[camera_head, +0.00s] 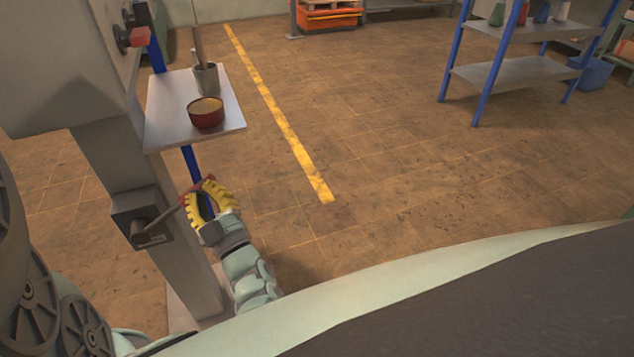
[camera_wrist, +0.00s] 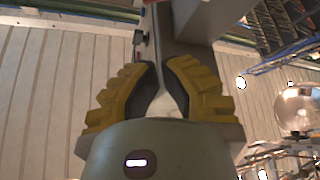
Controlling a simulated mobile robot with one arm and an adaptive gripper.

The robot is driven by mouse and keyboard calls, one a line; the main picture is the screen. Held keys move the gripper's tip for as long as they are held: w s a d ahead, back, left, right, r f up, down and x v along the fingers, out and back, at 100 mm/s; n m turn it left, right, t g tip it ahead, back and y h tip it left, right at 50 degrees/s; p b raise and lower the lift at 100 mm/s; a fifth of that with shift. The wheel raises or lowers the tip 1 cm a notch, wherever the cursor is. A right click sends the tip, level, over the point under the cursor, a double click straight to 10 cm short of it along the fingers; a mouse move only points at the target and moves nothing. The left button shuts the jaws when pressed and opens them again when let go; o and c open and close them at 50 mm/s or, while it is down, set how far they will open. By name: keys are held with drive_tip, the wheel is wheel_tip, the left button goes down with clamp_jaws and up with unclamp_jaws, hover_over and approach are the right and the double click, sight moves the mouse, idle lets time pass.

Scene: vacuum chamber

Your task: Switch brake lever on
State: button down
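The brake lever (camera_head: 165,218) is a thin bar with reddish parts. It slants up to the right from a dark box (camera_head: 128,207) on the side of a grey column. My gripper (camera_head: 199,189) has its yellow fingers at the lever's outer end, with the fingertips close to the bar. In the wrist view, my gripper (camera_wrist: 159,65) shows its two fingers apart, with a narrow gap between the tips. I cannot tell whether either finger touches the lever.
A small shelf (camera_head: 165,125) on the column above the lever holds a red bowl (camera_head: 206,114) and a grey cup (camera_head: 206,80). A red knob (camera_head: 137,37) is higher up. A blue-legged rack (camera_head: 515,73) stands at the back right. The floor between is clear.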

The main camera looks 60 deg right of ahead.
drive_tip(key=v, duration=0.5)
drive_tip(key=shift+d+r, duration=0.1)
drive_tip(key=shift+d, duration=0.05)
